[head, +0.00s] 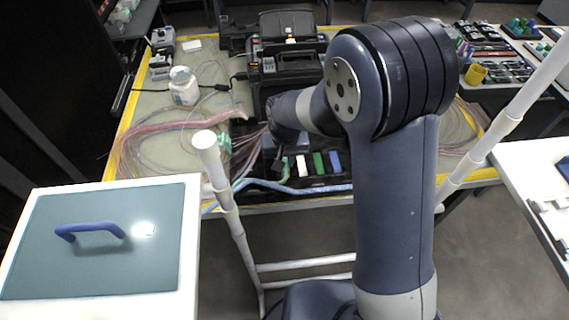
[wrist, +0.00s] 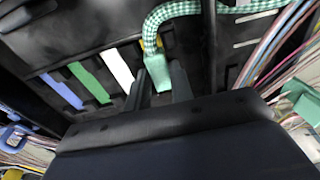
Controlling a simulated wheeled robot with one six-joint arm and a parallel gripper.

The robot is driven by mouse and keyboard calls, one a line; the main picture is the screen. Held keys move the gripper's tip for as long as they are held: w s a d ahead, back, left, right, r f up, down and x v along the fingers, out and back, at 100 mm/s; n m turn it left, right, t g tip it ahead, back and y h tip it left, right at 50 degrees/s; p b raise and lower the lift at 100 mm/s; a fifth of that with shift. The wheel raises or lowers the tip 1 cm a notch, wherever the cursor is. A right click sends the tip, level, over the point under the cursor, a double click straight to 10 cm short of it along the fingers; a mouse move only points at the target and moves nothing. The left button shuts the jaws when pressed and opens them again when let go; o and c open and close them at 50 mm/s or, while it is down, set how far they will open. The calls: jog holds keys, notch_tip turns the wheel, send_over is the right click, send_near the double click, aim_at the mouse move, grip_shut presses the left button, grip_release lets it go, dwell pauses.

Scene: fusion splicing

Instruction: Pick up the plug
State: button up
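The plug (wrist: 160,74) is a light green block on the end of a green-and-white braided cable (wrist: 172,12). In the wrist view it sits between the two fingers of my gripper (wrist: 160,82). The fingers stand close on both sides of the plug with no clear gap, so the gripper looks shut on it. The cable rises from the plug and curves to the right. In the head view my arm hides most of the gripper, and the plug cannot be made out clearly.
White (head: 302,165), green (head: 319,163) and blue (head: 335,161) strips lie in the black tray beside the gripper. Loose coloured fibres (wrist: 285,40) run at right. A black splicer (head: 290,70) and a white bottle (head: 184,86) stand behind. A lidded white box (head: 190,250) is front left.

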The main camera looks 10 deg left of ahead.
grip_shut()
notch_tip(320, 180, up, 10)
dwell(0.5)
jog(key=shift+f, duration=0.1)
jog(key=shift+f+b, duration=1.25)
jog(key=shift+f, duration=0.65)
